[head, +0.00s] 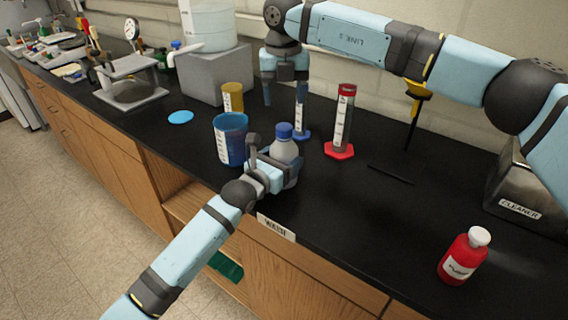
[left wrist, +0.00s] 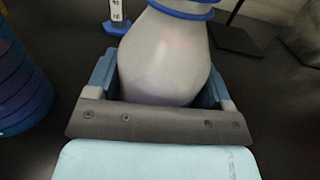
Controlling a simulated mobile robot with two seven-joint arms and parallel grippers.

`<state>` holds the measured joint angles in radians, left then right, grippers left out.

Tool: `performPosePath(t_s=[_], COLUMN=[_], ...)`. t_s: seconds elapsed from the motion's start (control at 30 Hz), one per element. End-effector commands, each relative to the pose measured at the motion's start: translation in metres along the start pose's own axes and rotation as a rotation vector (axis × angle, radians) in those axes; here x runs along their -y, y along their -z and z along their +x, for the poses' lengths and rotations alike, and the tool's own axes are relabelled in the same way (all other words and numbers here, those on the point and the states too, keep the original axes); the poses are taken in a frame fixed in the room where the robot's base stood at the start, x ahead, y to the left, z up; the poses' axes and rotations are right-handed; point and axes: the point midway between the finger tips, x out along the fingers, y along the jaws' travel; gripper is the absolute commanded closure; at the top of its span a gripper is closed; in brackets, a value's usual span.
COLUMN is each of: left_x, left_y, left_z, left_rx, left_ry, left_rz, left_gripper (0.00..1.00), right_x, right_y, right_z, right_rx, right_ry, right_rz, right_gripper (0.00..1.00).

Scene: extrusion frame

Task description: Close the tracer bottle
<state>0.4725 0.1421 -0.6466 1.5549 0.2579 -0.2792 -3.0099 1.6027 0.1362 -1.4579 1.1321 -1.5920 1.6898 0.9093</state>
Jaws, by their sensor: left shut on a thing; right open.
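A pale grey bottle (head: 284,151) with a blue cap (head: 284,131) on its top stands upright on the black bench. I cannot tell how tightly the cap sits. My left gripper (head: 280,172) is shut around the bottle's body. The left wrist view shows the bottle (left wrist: 165,58) between both fingers, with a blue ring at its neck; its top is cut off. My right gripper (head: 284,97) is open and empty, pointing down behind and above the bottle, near a blue-based cylinder. A red bottle (head: 463,258) with a white cap stands at the lower right; its label is unreadable.
A blue tub (head: 231,140) stands close left of the held bottle, with a yellow cylinder (head: 233,97) behind it. A blue-based cylinder (head: 301,118) and a red-capped cylinder (head: 342,122) stand behind. A metal cleaner box (head: 522,190) is at right.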

Motion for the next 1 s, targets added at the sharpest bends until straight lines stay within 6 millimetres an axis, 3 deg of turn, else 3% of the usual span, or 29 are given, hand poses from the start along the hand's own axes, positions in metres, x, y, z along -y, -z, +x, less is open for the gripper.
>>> performPosePath(t_s=[1.0], left_x=[-0.0001], left_y=[0.0008], left_z=[-0.0001], left_rx=[-0.001], left_ry=[0.0], left_rz=[0.0], left_gripper=[0.92], right_x=[-0.0003], right_y=[0.0002], right_z=[0.0004], right_rx=[0.0], right_ry=[-0.001], right_rz=[-2.339], right_gripper=[0.38])
